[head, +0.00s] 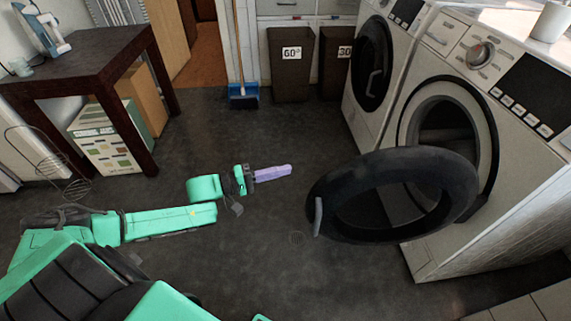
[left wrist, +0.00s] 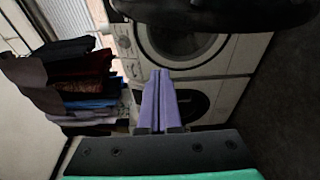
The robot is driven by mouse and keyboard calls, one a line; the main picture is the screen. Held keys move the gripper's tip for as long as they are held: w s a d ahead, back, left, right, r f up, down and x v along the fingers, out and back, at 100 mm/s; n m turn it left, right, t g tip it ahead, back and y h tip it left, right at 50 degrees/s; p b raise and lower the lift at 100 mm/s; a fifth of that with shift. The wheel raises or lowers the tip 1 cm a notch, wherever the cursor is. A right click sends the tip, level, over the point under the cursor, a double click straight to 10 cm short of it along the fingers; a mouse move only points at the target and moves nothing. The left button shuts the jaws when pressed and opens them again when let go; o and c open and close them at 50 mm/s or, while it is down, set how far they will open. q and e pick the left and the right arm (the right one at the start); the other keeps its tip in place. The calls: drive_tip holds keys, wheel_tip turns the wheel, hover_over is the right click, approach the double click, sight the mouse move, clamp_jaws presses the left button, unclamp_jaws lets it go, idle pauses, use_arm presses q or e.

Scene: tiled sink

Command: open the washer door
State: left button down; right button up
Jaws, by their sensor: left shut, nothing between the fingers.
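The near washer (head: 420,247) stands at the right in the head view. Its round dark door (head: 455,185) is swung wide open, with a grey handle (head: 318,216) on its left edge. The drum opening (head: 440,130) shows behind it. My left gripper (head: 288,170) is shut and empty, its purple fingers pointing right, a short way left of the door and apart from it. In the left wrist view the shut fingers (left wrist: 158,100) point at white machines (left wrist: 185,62), and a dark rounded shape (left wrist: 215,10) crosses the top. My right gripper is not in view.
A second washer (head: 392,105) with its door shut stands beyond the near one. Bins (head: 290,75) and a blue broom (head: 243,95) stand at the back. A dark table (head: 85,55) is at the left. The floor between is clear. Folded clothes (left wrist: 75,80) show in the wrist view.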

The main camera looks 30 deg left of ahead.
use_arm(q)
drive_tip(key=w+d, duration=0.3)
drive_tip(key=d, duration=0.5)
drive_tip(key=shift+d+r, duration=0.15)
drive_tip(key=shift+d, duration=0.25)
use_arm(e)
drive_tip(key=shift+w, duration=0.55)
use_arm(q)
drive_tip(key=shift+s, duration=0.1)
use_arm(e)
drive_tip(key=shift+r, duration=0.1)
